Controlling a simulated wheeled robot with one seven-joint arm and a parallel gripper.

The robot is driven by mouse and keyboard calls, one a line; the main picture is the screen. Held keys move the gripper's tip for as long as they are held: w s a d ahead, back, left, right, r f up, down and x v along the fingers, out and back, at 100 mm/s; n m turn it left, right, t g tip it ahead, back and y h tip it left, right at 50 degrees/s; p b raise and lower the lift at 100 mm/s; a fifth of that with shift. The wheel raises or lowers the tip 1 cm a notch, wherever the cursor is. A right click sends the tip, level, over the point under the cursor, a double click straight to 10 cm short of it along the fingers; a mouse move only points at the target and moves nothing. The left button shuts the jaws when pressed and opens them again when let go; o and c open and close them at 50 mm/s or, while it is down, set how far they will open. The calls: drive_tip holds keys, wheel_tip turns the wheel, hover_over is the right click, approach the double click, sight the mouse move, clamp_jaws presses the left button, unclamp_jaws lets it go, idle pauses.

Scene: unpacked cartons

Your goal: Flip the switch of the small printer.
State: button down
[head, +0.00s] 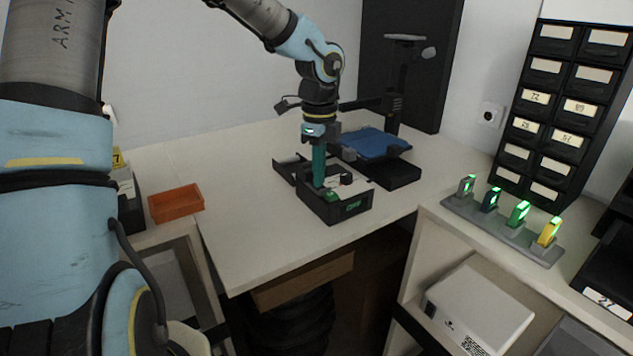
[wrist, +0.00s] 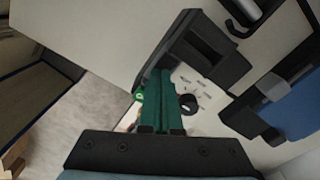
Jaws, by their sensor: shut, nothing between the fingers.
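The small printer seems to be the black machine with a blue plate (head: 376,143) and an upright post behind it on the white table; its blue plate also shows at the right of the wrist view (wrist: 297,105). I cannot make out its switch for certain. My gripper (head: 319,184), with green fingers, is shut and empty. In the wrist view my fingertips (wrist: 163,74) hide part of a white panel with a black knob (wrist: 188,104). I cannot tell whether they touch it.
An orange tray (head: 176,203) sits at the table's left. At right, a grey strip (head: 502,231) holds several lit coloured devices, beside a black drawer cabinet (head: 562,110). A white box (head: 480,305) stands on the shelf below. The table's front left is clear.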

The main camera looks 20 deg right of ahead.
wheel_tip(320, 180, up, 7)
drive_tip(key=p, duration=0.6)
drive_tip(key=shift+f+p, duration=0.15)
drive_tip(key=shift+p, duration=0.15)
drive_tip(key=shift+a, duration=0.2)
drive_tip(key=s+a+n, duration=0.2)
drive_tip(key=a+n, duration=1.1)
drive_tip(key=a, duration=0.2)
drive_tip(key=s+a+n+t, duration=0.1)
drive_tip(key=s+a+n, duration=0.1)
drive_tip(key=a+n, duration=1.1)
drive_tip(key=shift+a+n+t, duration=0.3)
drive_tip(key=shift+a, duration=0.55)
drive_tip(key=shift+f, duration=0.1)
